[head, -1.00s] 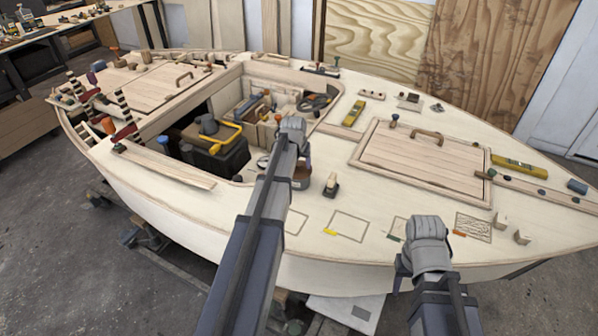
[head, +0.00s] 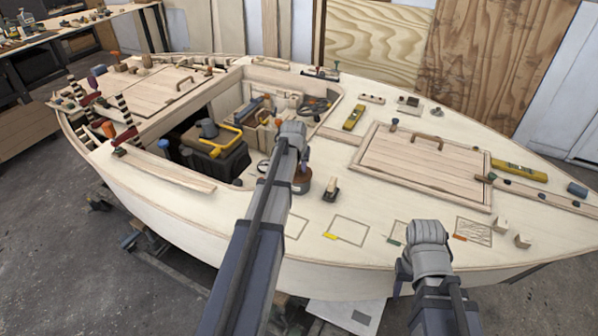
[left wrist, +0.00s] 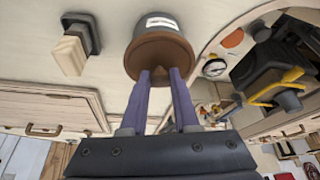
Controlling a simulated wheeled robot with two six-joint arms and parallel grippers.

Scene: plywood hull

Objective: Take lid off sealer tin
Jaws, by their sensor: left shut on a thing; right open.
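The sealer tin (head: 301,188) stands on the pale deck beside the cockpit opening, partly hidden by my left arm in the head view. In the left wrist view the tin (left wrist: 160,25) is grey with a white label. Its brown round lid (left wrist: 152,58) is against the tin's top; I cannot tell whether there is a gap. My left gripper (left wrist: 160,76) is shut on the lid's small knob between its two purple fingers. My right gripper (head: 402,275) is open near the deck's near edge, and its fingertips are mostly hidden.
A wooden-handled block tool (head: 331,190) stands just right of the tin. The cockpit opening holds a black box with a yellow handle (head: 226,140). A wooden hatch (head: 425,165) lies right. Outlined patches (head: 347,230) mark the mostly clear near deck.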

